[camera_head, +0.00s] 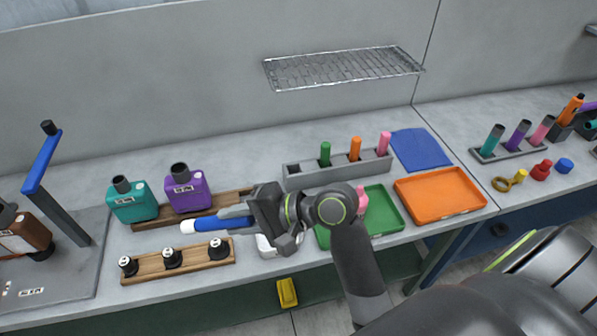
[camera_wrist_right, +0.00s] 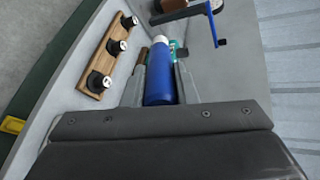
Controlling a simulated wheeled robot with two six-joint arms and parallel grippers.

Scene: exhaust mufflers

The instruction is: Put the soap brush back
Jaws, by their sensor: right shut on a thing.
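The soap brush (camera_head: 207,223), a blue cylinder with a white end, lies roughly level in my right gripper (camera_head: 235,219). My right gripper is shut on it, above the counter between the bottles and the wooden strip with black-topped pieces. In the right wrist view the blue brush (camera_wrist_right: 160,78) points away between the fingers, its white end far. A grey rack (camera_head: 340,170) behind the gripper holds green (camera_head: 325,154), orange (camera_head: 355,149) and pink (camera_head: 384,144) handles upright. Its leftmost slot (camera_head: 294,169) looks empty. My left gripper is not in view.
Teal (camera_head: 132,203) and purple (camera_head: 187,190) bottles stand on a wooden board at left. The wooden strip (camera_head: 190,262) is at the front edge. Green (camera_head: 380,218) and orange (camera_head: 440,196) trays lie to the right. A wire shelf (camera_head: 342,68) hangs above.

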